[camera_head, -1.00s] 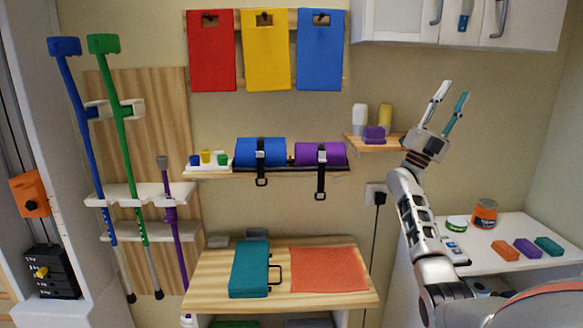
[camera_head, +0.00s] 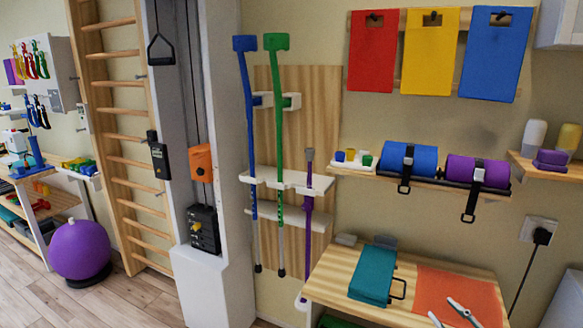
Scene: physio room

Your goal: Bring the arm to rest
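My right gripper (camera_head: 441,307) shows only at the bottom right edge of the head view. Its two fingertips stand apart with nothing between them. They appear in front of the orange-red mat (camera_head: 440,288) on the wooden table; I cannot tell how high above it. The rest of my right arm is out of the picture. My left gripper is not in view.
A teal case (camera_head: 373,275) lies on the wooden table (camera_head: 330,283), left of the mat. A shelf above holds blue (camera_head: 408,160) and purple (camera_head: 476,172) rolls. Crutches (camera_head: 277,150) hang on a rack. A purple ball (camera_head: 80,250) stands at the left near clear floor.

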